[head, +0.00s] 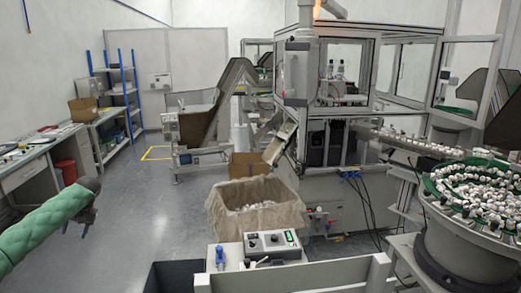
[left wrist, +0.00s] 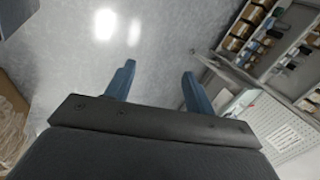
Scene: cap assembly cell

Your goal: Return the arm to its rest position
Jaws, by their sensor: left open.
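My left arm (head: 42,225), in a green sleeve, comes in from the left of the head view. Its gripper (head: 75,230) hangs over the open floor, left of the lined bin and well clear of the machine. In the left wrist view the two blue fingers (left wrist: 158,82) stand apart with nothing between them and bare grey floor beyond. My right gripper is not in view.
A bin with a brown liner (head: 255,205) stands mid-floor. A control box (head: 272,245) sits on a grey surface in front. A bowl feeder (head: 465,235) full of white caps stands right. Workbenches (head: 35,160) line the left wall. Floor between is free.

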